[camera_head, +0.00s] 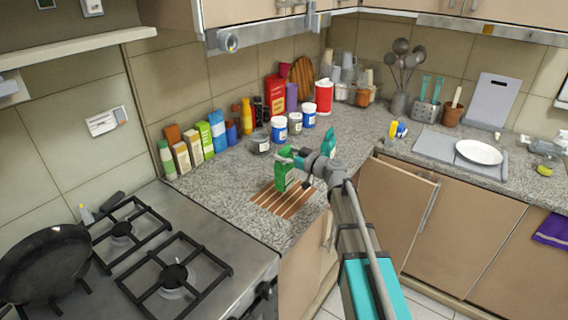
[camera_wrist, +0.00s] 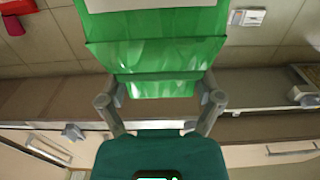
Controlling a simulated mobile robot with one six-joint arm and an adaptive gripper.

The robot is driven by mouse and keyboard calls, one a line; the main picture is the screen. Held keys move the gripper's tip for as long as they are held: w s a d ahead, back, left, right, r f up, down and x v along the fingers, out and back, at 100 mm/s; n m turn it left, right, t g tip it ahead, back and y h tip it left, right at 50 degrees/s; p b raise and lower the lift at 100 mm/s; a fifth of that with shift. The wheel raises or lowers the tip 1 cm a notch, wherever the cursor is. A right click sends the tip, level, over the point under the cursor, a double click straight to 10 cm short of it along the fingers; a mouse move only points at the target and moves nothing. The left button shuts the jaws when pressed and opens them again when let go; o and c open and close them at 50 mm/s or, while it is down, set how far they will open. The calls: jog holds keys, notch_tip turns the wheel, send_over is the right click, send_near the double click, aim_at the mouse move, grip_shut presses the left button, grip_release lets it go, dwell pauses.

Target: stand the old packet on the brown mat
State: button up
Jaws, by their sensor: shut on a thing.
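The packet (camera_head: 284,170) is green and upright in the head view, over the back part of the brown striped mat (camera_head: 277,205). I cannot tell whether its base touches the mat. My gripper (camera_head: 291,155) is shut on the packet's upper part, reaching in from the right. In the wrist view the green packet (camera_wrist: 155,60) fills the top middle, between the two fingers of my gripper (camera_wrist: 160,94). The mat is not visible in the wrist view.
Several cartons and bottles (camera_head: 200,140) line the wall behind, with white-and-blue tubs (camera_head: 279,129) and a small dark jar (camera_head: 260,142) nearer. The stove (camera_head: 150,255) with a black pan (camera_head: 45,262) is at left. Bare counter (camera_head: 225,185) lies left of the mat.

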aim_at(291, 165)
jog(key=shift+f, duration=0.1)
jog(key=shift+w+a+f+b, duration=0.1)
jog(key=shift+w+f+b, duration=0.3)
jog(key=shift+f+b, duration=1.55)
jog(key=shift+b, duration=0.1)
jog(key=shift+f, duration=0.1)
jog(key=o, duration=1.1)
jog(key=shift+r, duration=0.2)
jog(key=v, duration=1.2)
